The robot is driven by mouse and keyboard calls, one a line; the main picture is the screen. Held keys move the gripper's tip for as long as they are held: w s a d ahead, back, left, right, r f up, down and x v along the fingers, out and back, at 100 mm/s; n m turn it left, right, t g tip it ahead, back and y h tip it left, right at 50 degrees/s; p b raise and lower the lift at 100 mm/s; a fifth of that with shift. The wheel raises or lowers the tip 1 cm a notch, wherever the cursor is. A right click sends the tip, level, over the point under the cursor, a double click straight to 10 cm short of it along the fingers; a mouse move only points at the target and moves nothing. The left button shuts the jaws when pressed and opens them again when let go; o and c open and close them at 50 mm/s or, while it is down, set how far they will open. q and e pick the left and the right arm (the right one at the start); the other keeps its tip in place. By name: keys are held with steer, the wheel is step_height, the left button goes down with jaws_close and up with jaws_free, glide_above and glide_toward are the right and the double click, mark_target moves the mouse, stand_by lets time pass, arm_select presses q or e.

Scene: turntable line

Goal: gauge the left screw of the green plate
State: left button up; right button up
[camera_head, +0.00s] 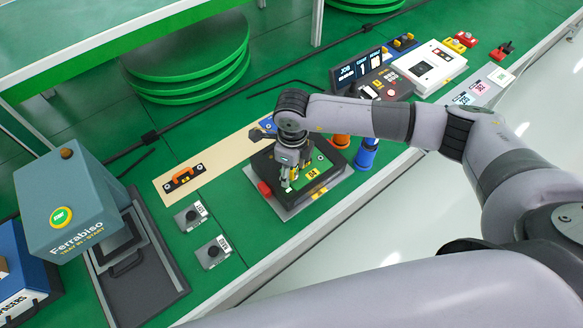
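A black fixture (268,171) on a grey base stands on the green table, in the middle of the view. A green plate (320,163) with a yellow label (312,174) shows in it. My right gripper (289,187) points down over the left part of the plate, its fingertips at or just above it. The gripper and wrist cover much of the plate, so its left screw is hidden. I cannot tell whether the fingers hold anything. My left gripper is out of view.
A beige strip (221,156) with an orange-handled tool (183,179) lies left of the fixture. Blue cylinders (366,153) stand close on the right. A Ferrabiso press (75,200) stands far left.

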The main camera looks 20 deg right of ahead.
steer(key=shift+o, duration=1.3)
steer(key=shift+s+f+g, duration=0.2)
steer(key=shift+f+g, duration=0.1)
steer(key=shift+f, duration=0.65)
steer(key=shift+o, duration=0.6)
steer(key=shift+s+r, duration=0.2)
steer(key=shift+r, duration=0.1)
steer(key=shift+w, duration=0.15)
steer(key=shift+r, duration=0.1)
steer(key=shift+r, duration=0.1)
steer(key=shift+w+r, duration=0.1)
steer(key=shift+r, duration=0.3)
step_height(320, 180, up, 11)
